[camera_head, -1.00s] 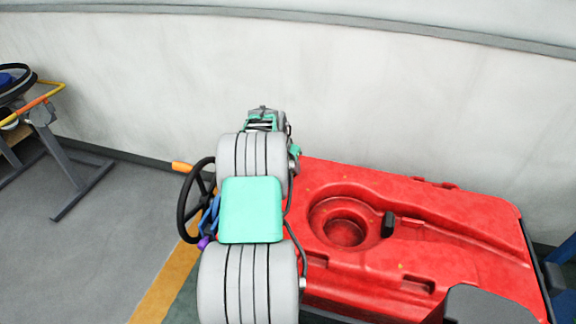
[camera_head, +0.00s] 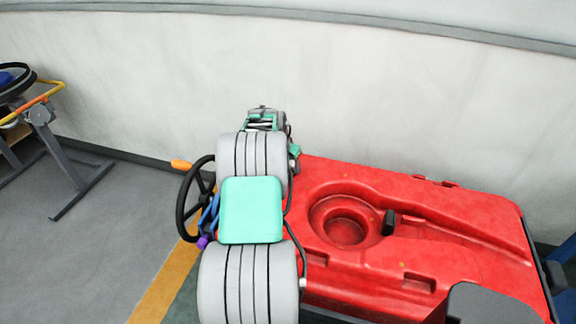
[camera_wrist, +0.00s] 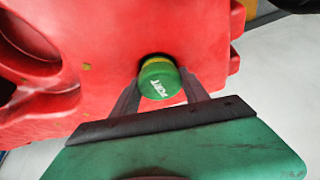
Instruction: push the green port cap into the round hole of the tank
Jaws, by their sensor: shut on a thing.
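In the wrist view, the green port cap (camera_wrist: 159,81) has white lettering on its face and a yellow band behind it. My gripper (camera_wrist: 161,88) is shut on it, with one dark finger on each side. The cap is right at the red tank (camera_wrist: 95,85), in front of a dark round opening (camera_wrist: 151,57) of which only the upper rim shows. I cannot tell how deep the cap sits. In the head view the red tank (camera_head: 470,270) lies to the right of my arm, which hides the cap and the hole.
The tank top has a large round recess (camera_head: 346,226) with a black part (camera_head: 389,222) beside it. A black steering wheel (camera_head: 185,212) stands left of my arm. A pale wall (camera_head: 400,100) runs behind. A grey frame (camera_head: 60,150) stands at far left, with open floor between.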

